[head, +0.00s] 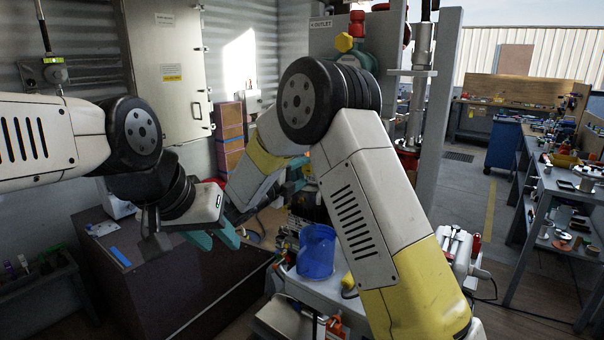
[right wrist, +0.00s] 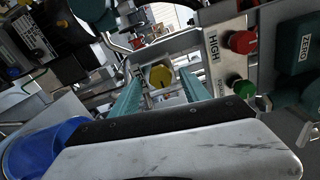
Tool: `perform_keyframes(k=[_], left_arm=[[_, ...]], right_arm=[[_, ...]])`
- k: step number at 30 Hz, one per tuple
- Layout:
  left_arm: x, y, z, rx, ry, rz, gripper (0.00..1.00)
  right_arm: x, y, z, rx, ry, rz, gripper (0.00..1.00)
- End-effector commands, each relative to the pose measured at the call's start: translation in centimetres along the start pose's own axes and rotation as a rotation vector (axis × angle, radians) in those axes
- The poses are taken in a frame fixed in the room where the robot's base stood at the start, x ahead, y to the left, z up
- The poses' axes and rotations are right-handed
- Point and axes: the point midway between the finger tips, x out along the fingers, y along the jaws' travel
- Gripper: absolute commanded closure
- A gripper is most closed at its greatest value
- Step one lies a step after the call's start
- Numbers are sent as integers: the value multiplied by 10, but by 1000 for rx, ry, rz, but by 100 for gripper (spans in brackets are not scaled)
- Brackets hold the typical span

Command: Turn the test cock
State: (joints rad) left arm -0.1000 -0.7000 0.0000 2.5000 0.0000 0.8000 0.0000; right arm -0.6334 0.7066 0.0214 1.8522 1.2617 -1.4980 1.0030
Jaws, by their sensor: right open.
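In the right wrist view, my right gripper (right wrist: 158,88) is open, with teal fingers reaching forward. A round yellow knob (right wrist: 161,76) shows in the gap between its fingers; I cannot tell whether either finger touches it. A red knob (right wrist: 243,42) beside the word HIGH and a green knob (right wrist: 243,88) sit to the right on a pale panel. In the head view, my left gripper (head: 216,242) is open and empty above a dark cabinet; my right arm hides much of the bench area.
A blue bucket (head: 316,252) stands by the right arm and also shows in the right wrist view (right wrist: 38,150). A teal box marked ZERO (right wrist: 300,62) is at the right. A dark cabinet (head: 165,285) lies below the left gripper. Floor is open at right.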

Motion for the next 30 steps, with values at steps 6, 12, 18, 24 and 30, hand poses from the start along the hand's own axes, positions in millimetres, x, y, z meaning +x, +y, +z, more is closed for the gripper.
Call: perform_keyframes(k=[6, 12, 18, 24, 30], left_arm=[[0, 0, 0, 0, 0, 0, 64], [0, 0, 0, 0, 0, 0, 64], [0, 0, 0, 0, 0, 0, 64], [0, 0, 0, 0, 0, 0, 64], [0, 0, 0, 0, 0, 0, 64]], right_arm=[[-21, 0, 0, -1, -2, 0, 46], [-41, 0, 1, 0, -2, 0, 46], [-55, 0, 0, -1, 0, 0, 46], [-55, 0, 0, -1, 0, 0, 46], [-53, 0, 0, -1, 0, 0, 46]])
